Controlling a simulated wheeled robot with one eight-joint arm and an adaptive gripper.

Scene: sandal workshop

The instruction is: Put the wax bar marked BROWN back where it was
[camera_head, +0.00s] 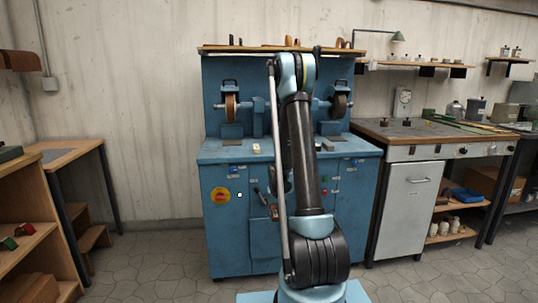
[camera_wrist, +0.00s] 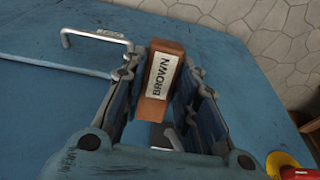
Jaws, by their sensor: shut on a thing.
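The wax bar (camera_wrist: 155,97) is a reddish-brown block with a white label reading BROWN. In the wrist view it stands between the two ridged fingers of my gripper (camera_wrist: 161,66), which is shut on it. The lower end of the bar meets a dim area between the fingers, where I cannot see clearly. In the head view my arm hides most of the gripper, which is low in front of the blue grinding cabinet (camera_head: 232,237). A small brownish patch beside my arm there is too small to name surely.
A metal handle (camera_wrist: 97,36) is near the fingers. Floor lies open at left.

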